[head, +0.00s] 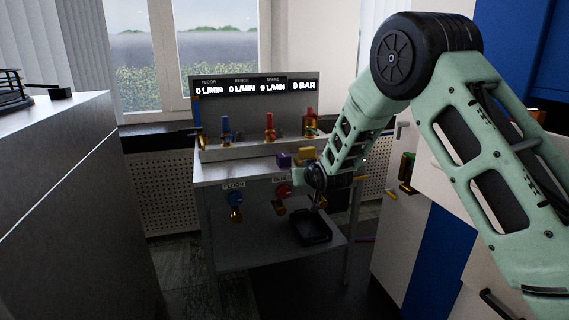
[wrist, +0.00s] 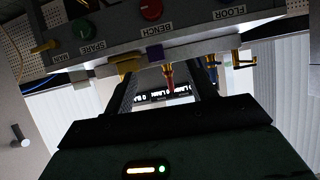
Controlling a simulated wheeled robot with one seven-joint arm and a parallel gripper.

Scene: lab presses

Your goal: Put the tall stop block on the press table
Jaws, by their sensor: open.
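A purple block (head: 284,160) and a yellow block (head: 305,154) show at the front right of the metal bench (head: 225,172) in the head view. The purple block (wrist: 155,53) and yellow piece (wrist: 125,63) also show in the wrist view, which is upside down. I cannot tell which, if either, is the tall stop block, and I cannot identify a press table. My gripper (wrist: 166,76) is open, its two dark fingers apart and pointing toward the bench. Nothing is clearly held between them. In the head view my arm largely hides the gripper in front of the bench.
The bench carries a flow display (head: 255,87), upright valves with red (head: 269,122) and blue handles, and front knobs labelled FLOOR (head: 235,198) and BENCH. A black tray (head: 311,229) sits on its lower shelf. Cabinets flank both sides; floor shows between them.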

